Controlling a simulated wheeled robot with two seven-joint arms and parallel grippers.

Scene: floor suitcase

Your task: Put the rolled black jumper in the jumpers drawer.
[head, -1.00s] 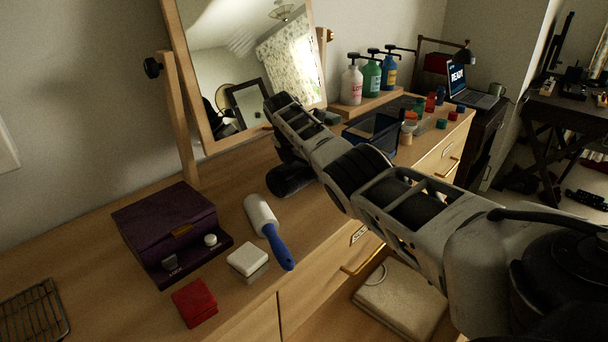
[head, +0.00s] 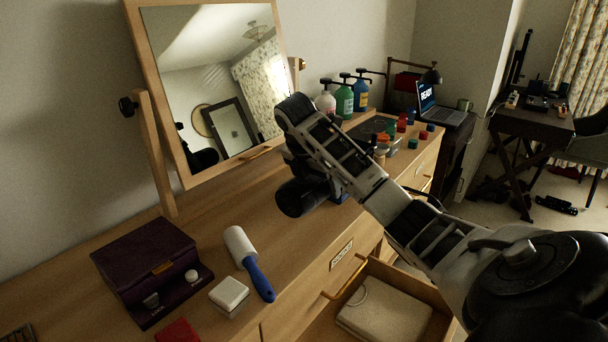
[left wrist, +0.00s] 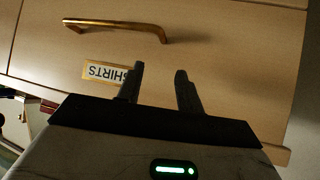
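My right arm reaches in from the right in the head view and bends down over the dresser (head: 210,290). A dark rounded roll (head: 302,198) shows below its far end; I cannot tell whether it is the rolled black jumper or part of my arm. The right gripper's fingers are hidden. An open drawer (head: 440,300) stands below a labelled drawer front (head: 342,253), whose label is too small to read. My left gripper (left wrist: 160,82) is open and empty in the left wrist view, facing a closed drawer front (left wrist: 230,60) labelled SHIRTS, upside down in that view.
A pale folded item (head: 385,308) lies in the open drawer. A mirror (head: 220,80) and pump bottles (head: 344,100) are behind.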

